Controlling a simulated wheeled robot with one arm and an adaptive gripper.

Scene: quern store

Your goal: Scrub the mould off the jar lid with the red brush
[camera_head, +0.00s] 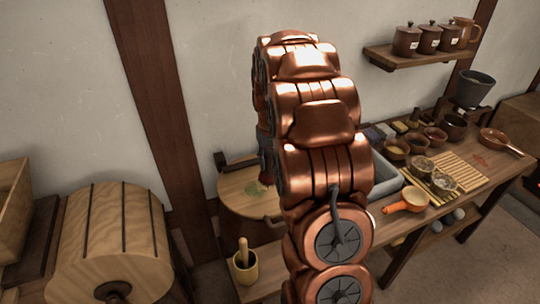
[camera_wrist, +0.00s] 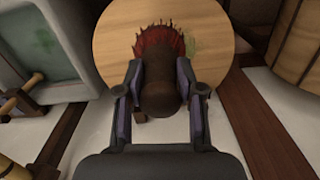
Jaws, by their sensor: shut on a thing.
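The jar lid (camera_head: 238,196) is a round, pale wooden disc on a large jar left of my arm in the head view. A green mould patch (camera_head: 256,188) shows on it. In the wrist view the lid (camera_wrist: 120,30) fills the top middle, with green mould (camera_wrist: 205,45) right of the bristles. My gripper (camera_wrist: 160,97) is shut on the dark brown handle of the red brush (camera_wrist: 158,46), whose red bristles point at the lid. I cannot tell whether the bristles touch it. My arm hides the gripper and brush in the head view.
A yellow pot (camera_head: 245,270) with a pestle stands in front of the jar. A wooden drum (camera_head: 105,240) is at left.

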